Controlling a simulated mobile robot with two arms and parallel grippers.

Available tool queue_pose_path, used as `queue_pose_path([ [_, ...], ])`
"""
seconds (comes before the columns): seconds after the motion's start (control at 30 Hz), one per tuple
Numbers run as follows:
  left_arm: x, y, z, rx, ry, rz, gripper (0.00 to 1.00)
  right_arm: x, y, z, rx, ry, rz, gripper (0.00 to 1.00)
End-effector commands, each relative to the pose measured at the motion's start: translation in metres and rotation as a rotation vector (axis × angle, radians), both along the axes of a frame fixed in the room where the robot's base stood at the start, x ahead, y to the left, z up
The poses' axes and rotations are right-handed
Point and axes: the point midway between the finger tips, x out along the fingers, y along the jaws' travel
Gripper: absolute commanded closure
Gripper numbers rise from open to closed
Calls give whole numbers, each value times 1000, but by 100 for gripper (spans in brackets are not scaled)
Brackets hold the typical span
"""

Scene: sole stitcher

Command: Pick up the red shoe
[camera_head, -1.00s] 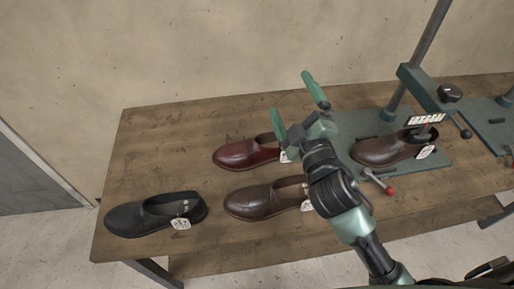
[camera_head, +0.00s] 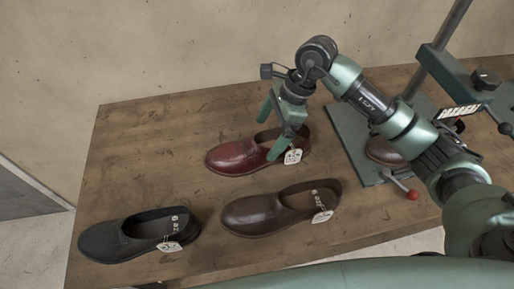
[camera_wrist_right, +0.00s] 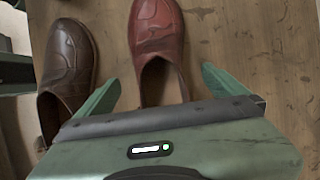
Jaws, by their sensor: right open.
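The red shoe (camera_head: 240,156) lies on the wooden table with its toe to the left and a white tag (camera_head: 293,156) at its heel end. My right gripper (camera_head: 270,133) is above the heel end of the red shoe, pointing down, with its fingers apart. In the right wrist view the red shoe (camera_wrist_right: 160,45) shows between the two open fingers (camera_wrist_right: 158,90), its heel opening nearest the gripper. Whether the fingers touch it cannot be told. My left gripper is not in view.
A brown shoe (camera_head: 262,211) lies just in front of the red one, and a black shoe (camera_head: 125,238) lies at the front left. A green stitching machine (camera_head: 352,138) with another brown shoe (camera_head: 384,152) stands at the right. The back left of the table (camera_head: 145,130) is clear.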

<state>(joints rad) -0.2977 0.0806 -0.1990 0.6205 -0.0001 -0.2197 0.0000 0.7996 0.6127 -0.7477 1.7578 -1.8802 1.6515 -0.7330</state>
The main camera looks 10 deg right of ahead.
Motion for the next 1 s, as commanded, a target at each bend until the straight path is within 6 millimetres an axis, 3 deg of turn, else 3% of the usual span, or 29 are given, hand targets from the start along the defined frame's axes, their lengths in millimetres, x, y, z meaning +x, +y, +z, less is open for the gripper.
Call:
queue_pose_path([
  [0.5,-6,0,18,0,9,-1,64,-3,26,-60,6,4,-1,0],
  [0.77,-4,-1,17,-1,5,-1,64,-2,26,-64,6,1,0,0],
  [1.0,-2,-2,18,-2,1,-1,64,-2,26,-64,6,1,-1,64],
])
